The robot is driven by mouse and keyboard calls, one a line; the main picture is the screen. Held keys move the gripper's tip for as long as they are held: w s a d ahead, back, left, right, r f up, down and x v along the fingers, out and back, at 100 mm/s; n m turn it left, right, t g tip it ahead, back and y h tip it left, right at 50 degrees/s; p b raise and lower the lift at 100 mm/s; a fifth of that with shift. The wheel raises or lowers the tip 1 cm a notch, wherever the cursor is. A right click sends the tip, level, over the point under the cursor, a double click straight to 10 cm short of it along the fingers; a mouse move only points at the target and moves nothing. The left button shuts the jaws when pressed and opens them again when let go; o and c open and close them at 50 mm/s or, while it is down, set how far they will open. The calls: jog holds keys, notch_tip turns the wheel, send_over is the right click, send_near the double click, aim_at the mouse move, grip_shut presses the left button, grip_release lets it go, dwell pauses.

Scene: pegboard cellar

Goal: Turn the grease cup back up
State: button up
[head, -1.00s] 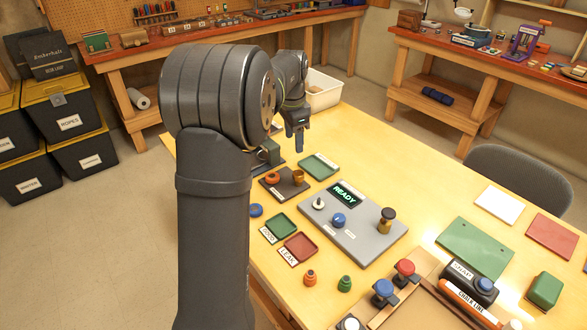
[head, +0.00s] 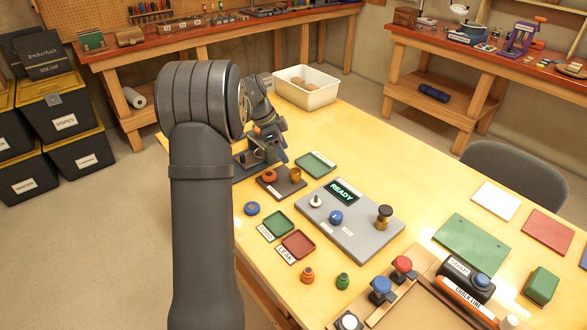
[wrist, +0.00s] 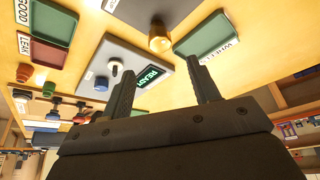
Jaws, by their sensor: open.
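A small brass cup (head: 296,174), which I take for the grease cup, stands on a dark brown board (head: 278,190) beside an orange ring (head: 270,176). Whether its mouth faces up or down I cannot tell. My gripper (head: 275,152) is low behind the board, partly lost against the grey metal there. In the wrist view, which is upside down, my two fingers (wrist: 164,88) are spread apart with nothing between them. The brass cup (wrist: 160,38) shows there beyond the fingertips, apart from them.
A grey panel (head: 365,238) with a READY display, knobs and a dark-capped brass fitting (head: 383,217) lies to the right. A green tray (head: 316,164) is behind the cup; GOOD (head: 279,224) and LEAK (head: 298,244) trays are in front. A white bin (head: 307,96) stands behind.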

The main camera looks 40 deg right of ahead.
aim_at(295, 171)
jog(key=x, duration=0.8)
jog(key=shift+s+d+f, duration=0.1)
jog(key=shift+f, duration=0.25)
jog(key=c, duration=1)
